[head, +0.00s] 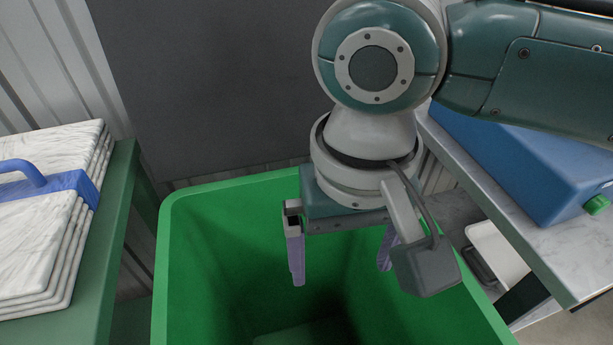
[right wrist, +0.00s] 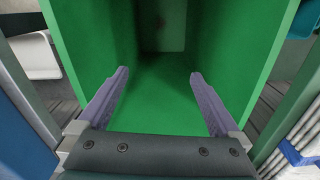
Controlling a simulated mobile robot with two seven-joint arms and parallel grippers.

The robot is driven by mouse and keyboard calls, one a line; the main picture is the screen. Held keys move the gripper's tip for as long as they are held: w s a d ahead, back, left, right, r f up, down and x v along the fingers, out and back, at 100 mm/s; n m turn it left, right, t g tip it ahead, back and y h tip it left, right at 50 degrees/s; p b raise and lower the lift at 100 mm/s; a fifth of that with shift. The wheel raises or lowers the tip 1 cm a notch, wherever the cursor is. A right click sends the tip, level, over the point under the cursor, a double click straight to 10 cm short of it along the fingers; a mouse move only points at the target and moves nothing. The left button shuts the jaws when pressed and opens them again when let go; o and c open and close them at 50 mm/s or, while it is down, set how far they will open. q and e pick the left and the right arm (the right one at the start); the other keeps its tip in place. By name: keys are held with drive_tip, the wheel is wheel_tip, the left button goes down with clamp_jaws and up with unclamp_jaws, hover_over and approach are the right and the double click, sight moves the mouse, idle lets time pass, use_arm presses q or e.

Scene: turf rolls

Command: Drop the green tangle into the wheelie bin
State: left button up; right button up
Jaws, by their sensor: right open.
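The wheelie bin (head: 181,260) is green, open at the top, and stands in the lower middle of the head view. Its inside walls (right wrist: 160,95) fill the middle of the right wrist view, and its floor is dark. My right gripper (head: 341,275) points down over the bin's mouth. Its two purple fingers are wide apart with nothing between them, as the right wrist view (right wrist: 160,74) also shows. I cannot make out a green tangle in either view. My left gripper is out of view.
A green bench (head: 116,210) at the left holds stacked white slabs (head: 45,245) with a blue handled strap (head: 75,184). A marble-topped table (head: 500,215) at the right carries a blue case (head: 530,150). A dark panel (head: 220,80) stands behind the bin.

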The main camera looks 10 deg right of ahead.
wheel_tip(320, 180, up, 10)
drive_tip(key=p, duration=0.2)
drive_tip(key=shift+f, duration=0.15)
drive_tip(key=shift+a, duration=0.1)
